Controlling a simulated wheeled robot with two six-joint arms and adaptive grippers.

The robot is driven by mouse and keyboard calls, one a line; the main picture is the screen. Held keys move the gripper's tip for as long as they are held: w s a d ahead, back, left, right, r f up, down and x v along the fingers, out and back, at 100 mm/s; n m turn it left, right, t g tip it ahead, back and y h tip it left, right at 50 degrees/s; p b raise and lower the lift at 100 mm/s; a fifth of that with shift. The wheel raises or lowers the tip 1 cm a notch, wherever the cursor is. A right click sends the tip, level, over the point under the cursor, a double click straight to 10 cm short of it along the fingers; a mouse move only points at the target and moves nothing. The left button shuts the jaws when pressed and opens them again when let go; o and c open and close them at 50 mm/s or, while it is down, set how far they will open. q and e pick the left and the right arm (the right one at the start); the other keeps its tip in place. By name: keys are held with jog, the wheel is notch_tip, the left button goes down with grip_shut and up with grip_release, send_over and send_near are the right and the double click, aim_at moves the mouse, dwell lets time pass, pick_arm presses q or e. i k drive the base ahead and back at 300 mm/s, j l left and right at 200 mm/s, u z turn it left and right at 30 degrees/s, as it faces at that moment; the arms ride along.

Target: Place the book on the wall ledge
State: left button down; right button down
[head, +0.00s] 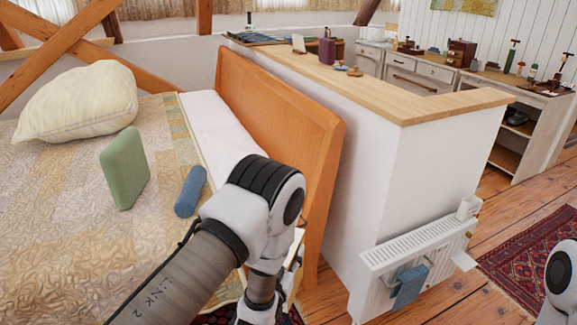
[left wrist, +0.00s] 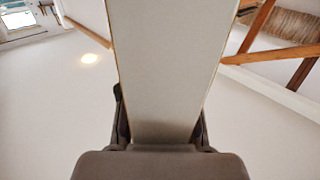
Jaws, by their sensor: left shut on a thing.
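In the left wrist view my left gripper (left wrist: 160,128) is shut on a flat, pale grey thing with thin tan edges, which I take to be the book (left wrist: 168,65). It stretches away from between the two fingers. In the head view my left arm hangs in front of the bed's headboard, and the arm's own links largely hide the gripper and the book. The wall ledge (head: 415,103) is the light wooden top of the low white wall, to the right of and beyond my left arm. My right gripper is out of view; only part of my right arm shows at the right edge.
The orange wooden headboard (head: 283,105) stands between the bed and the low wall. Small objects, including a purple one (head: 327,51), stand on the ledge's far part; its near end is bare. A white radiator (head: 415,245) is below. A green cushion (head: 124,168) and blue bolster (head: 190,192) lie on the bed.

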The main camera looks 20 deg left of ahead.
aim_at(383, 93)
jog(key=i+l+u, duration=0.3)
jog(key=l, duration=0.25)
jog(key=l+u, duration=0.35)
jog(key=l, duration=0.15)
jog(key=l+u, duration=0.3)
jog(key=l, duration=0.3)
jog(key=i, duration=0.05)
